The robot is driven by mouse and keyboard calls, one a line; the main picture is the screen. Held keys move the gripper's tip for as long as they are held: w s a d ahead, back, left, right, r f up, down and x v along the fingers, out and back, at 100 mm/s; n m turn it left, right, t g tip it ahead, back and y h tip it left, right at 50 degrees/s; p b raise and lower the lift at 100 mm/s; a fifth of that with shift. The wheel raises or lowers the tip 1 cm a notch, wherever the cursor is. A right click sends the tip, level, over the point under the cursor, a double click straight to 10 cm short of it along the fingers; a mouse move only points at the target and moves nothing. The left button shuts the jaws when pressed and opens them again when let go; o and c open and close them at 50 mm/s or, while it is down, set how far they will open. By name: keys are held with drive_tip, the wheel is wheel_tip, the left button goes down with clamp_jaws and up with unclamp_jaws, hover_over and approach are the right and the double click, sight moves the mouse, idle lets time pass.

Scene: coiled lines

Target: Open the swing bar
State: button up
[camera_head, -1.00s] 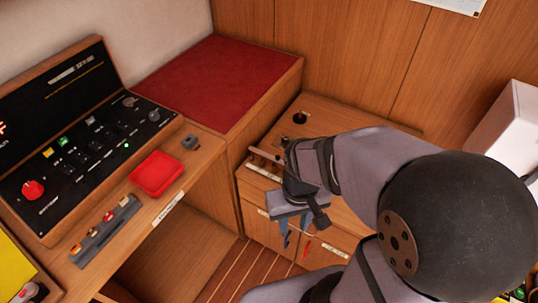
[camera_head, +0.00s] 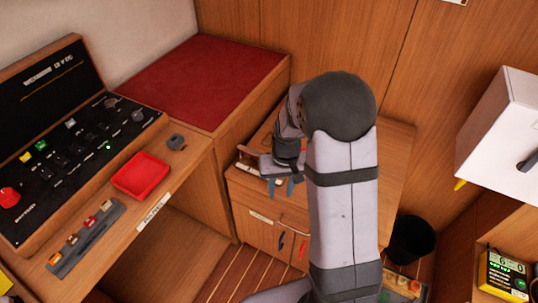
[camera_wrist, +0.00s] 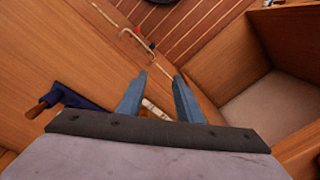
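My gripper (camera_head: 281,187) is above the front left edge of the low wooden cabinet (camera_head: 245,192). In the wrist view its two blue-grey fingers (camera_wrist: 158,100) are spread apart with nothing gripped between them; a pale label strip shows behind. A thin pale curved bar (camera_wrist: 136,38) crosses the cabinet front beyond the fingertips, with small blue and red pieces near it. In the head view a blue piece (camera_head: 281,241) and a red piece (camera_head: 302,250) hang there. A wooden handle with a dark blue part (camera_wrist: 66,97) lies left of the fingers. I cannot tell which is the swing bar.
A console (camera_head: 75,150) with buttons and a red tray (camera_head: 141,176) are at left. A red-topped box (camera_head: 175,75) stands behind. A white box (camera_head: 500,135) and a dark bin (camera_head: 411,239) are at right. The slatted floor below is open.

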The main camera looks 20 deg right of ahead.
drive_tip(key=w+d+r+n+t, duration=0.1)
drive_tip(key=w+r+t, duration=0.3)
drive_tip(key=w, duration=0.9)
wheel_tip(320, 180, up, 2)
drive_tip(key=shift+w+d+n+h, duration=0.15)
drive_tip(key=shift+d+n+h, duration=0.05)
drive_tip(key=shift+n+h, duration=0.1)
drive_tip(key=shift+p+x, duration=0.75)
drive_tip(key=shift+x, duration=2.85)
clamp_jaws()
